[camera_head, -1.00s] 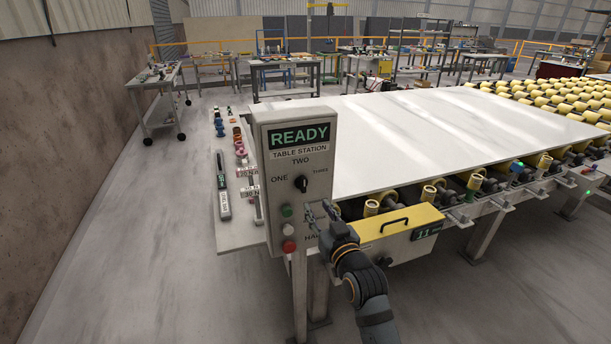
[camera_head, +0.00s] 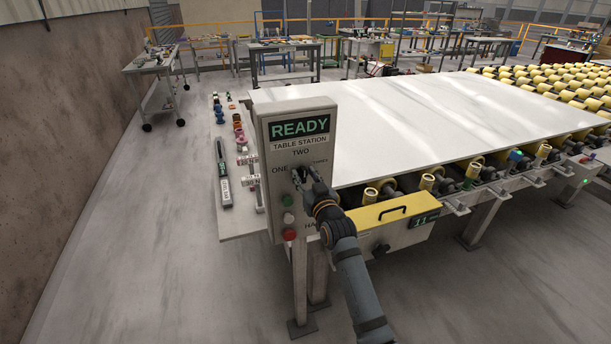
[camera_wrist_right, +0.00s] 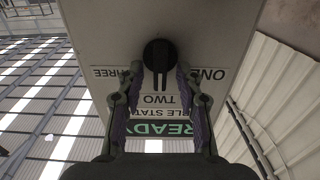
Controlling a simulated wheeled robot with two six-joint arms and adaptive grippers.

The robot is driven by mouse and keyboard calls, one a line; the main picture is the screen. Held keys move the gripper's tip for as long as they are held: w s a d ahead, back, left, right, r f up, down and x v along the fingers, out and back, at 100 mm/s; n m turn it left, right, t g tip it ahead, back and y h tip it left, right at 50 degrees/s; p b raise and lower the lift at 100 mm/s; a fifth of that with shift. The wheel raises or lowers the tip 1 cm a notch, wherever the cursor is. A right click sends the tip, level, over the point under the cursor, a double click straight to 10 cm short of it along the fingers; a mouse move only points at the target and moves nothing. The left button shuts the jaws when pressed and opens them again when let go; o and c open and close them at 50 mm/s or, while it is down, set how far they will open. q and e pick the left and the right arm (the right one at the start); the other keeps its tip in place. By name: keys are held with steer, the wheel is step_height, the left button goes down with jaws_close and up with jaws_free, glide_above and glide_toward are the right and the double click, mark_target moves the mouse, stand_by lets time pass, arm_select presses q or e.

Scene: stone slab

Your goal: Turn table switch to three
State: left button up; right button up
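The table station box (camera_head: 262,150) shows a READY display and the labels ONE, TWO and THREE around a black rotary switch (camera_wrist_right: 159,53). My right gripper (camera_head: 304,173) is in front of the switch and partly hides it in the head view. In the right wrist view, which is upside down, the right gripper (camera_wrist_right: 160,78) is open, with one finger on each side of the switch's lower part. A gap shows between fingers and switch. The switch's bar points towards the TWO label (camera_wrist_right: 155,99). My left gripper is not in view.
Below the switch are green (camera_head: 287,201), white (camera_head: 288,218) and red (camera_head: 289,235) buttons. A white slab (camera_head: 420,125) on a roller table lies behind and right. Small tools lie on a shelf left of the box.

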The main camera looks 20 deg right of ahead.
jaws_close()
steer(key=shift+m, duration=0.3)
steer(key=m+p, duration=0.1)
steer(key=m, duration=0.1)
steer(key=m+p, duration=0.4)
steer(key=shift+d+r, duration=0.1)
steer(key=shift+d, duration=0.25)
steer(key=m+p, duration=0.2)
steer(key=m, duration=0.1)
steer(key=shift+d, duration=0.1)
steer(key=shift+d+f+m+p, duration=0.1)
steer(key=shift+f+m+p, duration=0.25)
steer(key=shift+m+p, duration=0.6)
steer(key=shift+m, duration=0.35)
